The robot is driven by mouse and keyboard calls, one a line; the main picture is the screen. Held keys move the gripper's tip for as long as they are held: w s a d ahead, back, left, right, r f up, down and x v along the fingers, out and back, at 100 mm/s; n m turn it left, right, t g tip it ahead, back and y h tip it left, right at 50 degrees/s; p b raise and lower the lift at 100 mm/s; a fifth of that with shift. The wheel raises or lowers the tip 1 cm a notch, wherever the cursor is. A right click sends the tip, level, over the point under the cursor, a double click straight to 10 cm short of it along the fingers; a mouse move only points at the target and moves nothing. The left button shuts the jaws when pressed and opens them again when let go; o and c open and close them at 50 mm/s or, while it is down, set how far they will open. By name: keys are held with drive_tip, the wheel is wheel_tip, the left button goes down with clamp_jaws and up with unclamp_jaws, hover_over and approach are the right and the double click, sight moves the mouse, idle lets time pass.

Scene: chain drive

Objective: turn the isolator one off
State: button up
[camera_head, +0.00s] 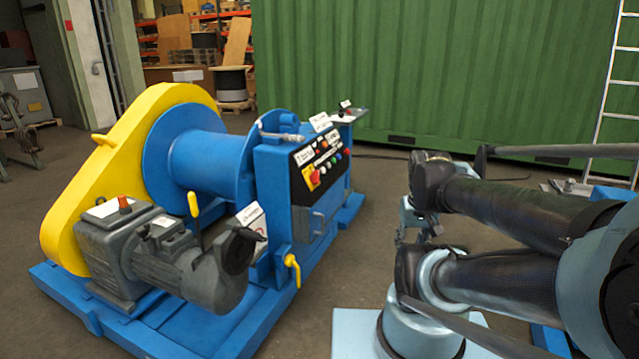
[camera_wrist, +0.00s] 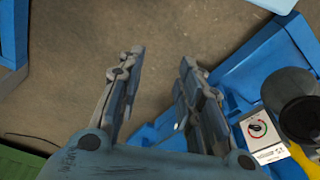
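A red rotary handle on a yellow plate (camera_head: 311,178) sits at the lower left of the black control panel (camera_head: 321,160) on the blue winch; it looks like an isolator switch. Its label and setting are too small to read. My gripper (camera_wrist: 162,62) is open and empty in the wrist view, its two fingers apart over bare floor. In the head view my gripper (camera_head: 418,228) is partly hidden by my arm, right of the winch and apart from it. The wrist view does not show the red handle.
A yellow lever (camera_head: 292,268) juts from the blue winch frame (camera_head: 240,325). A grey motor (camera_head: 165,255) and yellow guard (camera_head: 85,205) stand left. A white plate with a round dial (camera_wrist: 258,128) shows beside the wrist-view frame. Clear floor (camera_head: 375,215) lies right of the winch, before a green container (camera_head: 440,70).

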drive_tip(key=o, duration=0.8)
drive_tip(key=shift+s+r, duration=0.3)
drive_tip(key=shift+s, duration=0.15)
drive_tip(key=shift+c, duration=0.2)
drive_tip(key=shift+o, duration=1.1)
drive_tip(key=shift+w+a+r, duration=0.2)
drive_tip(key=shift+r, duration=0.1)
drive_tip(key=w+a+r+m+y, duration=0.2)
drive_tip(key=w+a+r, duration=0.1)
drive_tip(key=w, duration=0.5)
drive_tip(key=w+a+r+m+y, duration=0.2)
drive_tip(key=w+a+r+y, duration=0.15)
drive_tip(key=w, duration=0.55)
drive_tip(key=w+a+r+m+y, duration=0.2)
drive_tip(key=w+a, duration=0.2)
drive_tip(key=w, duration=0.4)
drive_tip(key=w+a+f+m+y, duration=0.1)
drive_tip(key=w+f+m+y, duration=0.15)
drive_tip(key=w, duration=1.05)
drive_tip(key=m+y, duration=0.4)
approach(316, 178)
drive_tip(key=w+x, duration=0.1)
drive_tip(key=x, duration=0.7)
drive_tip(key=shift+f, duration=0.35)
drive_tip(key=shift+w+a+n, duration=0.1)
drive_tip(key=shift+a+n, duration=0.05)
drive_tip(key=shift+n, duration=0.1)
